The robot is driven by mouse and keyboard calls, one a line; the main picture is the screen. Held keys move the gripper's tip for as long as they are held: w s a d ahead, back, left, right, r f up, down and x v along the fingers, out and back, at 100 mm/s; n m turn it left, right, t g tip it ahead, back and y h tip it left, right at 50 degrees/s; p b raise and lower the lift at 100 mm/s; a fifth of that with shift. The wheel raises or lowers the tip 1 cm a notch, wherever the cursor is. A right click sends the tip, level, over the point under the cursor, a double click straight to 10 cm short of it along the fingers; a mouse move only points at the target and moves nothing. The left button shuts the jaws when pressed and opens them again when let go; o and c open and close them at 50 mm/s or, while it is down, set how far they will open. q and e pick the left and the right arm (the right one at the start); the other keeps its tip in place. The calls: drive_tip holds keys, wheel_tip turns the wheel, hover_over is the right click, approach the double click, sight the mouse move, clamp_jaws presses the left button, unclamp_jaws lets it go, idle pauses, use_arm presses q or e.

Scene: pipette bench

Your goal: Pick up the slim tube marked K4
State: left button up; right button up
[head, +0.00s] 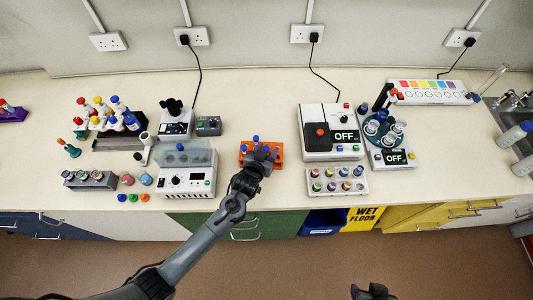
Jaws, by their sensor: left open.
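An orange rack (244,159) stands near the middle of the bench, with a few slim blue-capped tubes (256,139) in it. No marking can be read at this size, so I cannot tell which tube is K4. My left gripper (265,153) is open over the right part of the rack and hides some of it. I cannot tell whether its fingers are around a tube or touch one. A dark part of my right gripper (373,291) shows at the bottom edge, well away from the bench; its jaws are not clear.
A white device with a clear lid (187,181) stands left of the rack. A device with a red knob (331,131) stands to its right, behind a pale rack of capped vials (338,183). Bare bench lies behind the orange rack.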

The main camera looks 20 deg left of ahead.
use_arm(q)
drive_tip(key=shift+x, duration=0.85)
clamp_jaws()
